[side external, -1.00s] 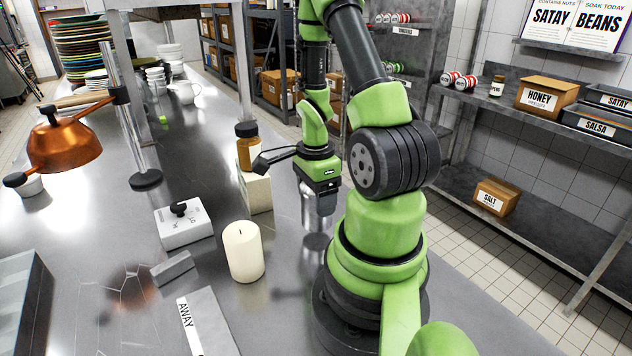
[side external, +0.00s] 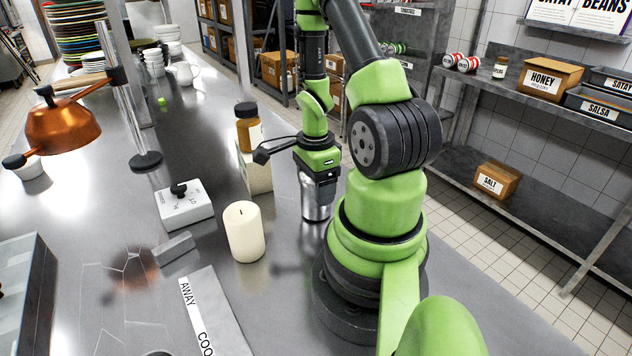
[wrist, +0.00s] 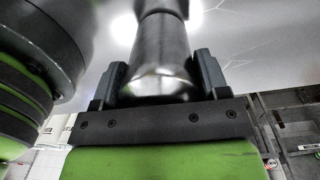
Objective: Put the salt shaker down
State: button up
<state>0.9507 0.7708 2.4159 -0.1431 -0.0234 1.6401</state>
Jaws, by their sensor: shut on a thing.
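A shiny metal salt shaker (side external: 316,206) is upright under my gripper (side external: 317,180) in the side view, low at the counter beside my base. I cannot tell whether its bottom touches the counter. In the wrist view the metal shaker (wrist: 163,55) fills the space between the two dark fingers of my gripper (wrist: 162,80), which is shut on it. The steel counter (side external: 215,300) spreads to the left.
A cream candle (side external: 244,235), a white box with a black knob (side external: 184,205) and an amber jar (side external: 248,130) on a pale block (side external: 256,172) stand left of the gripper. A grey strip lettered AWAY (side external: 215,318) lies in front. A copper heat lamp (side external: 63,127) hangs at left.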

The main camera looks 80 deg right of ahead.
jog(key=shift+f, duration=0.2)
jog(key=o, duration=1.1)
notch_tip(320, 180, up, 10)
jog(key=shift+d+f, duration=0.1)
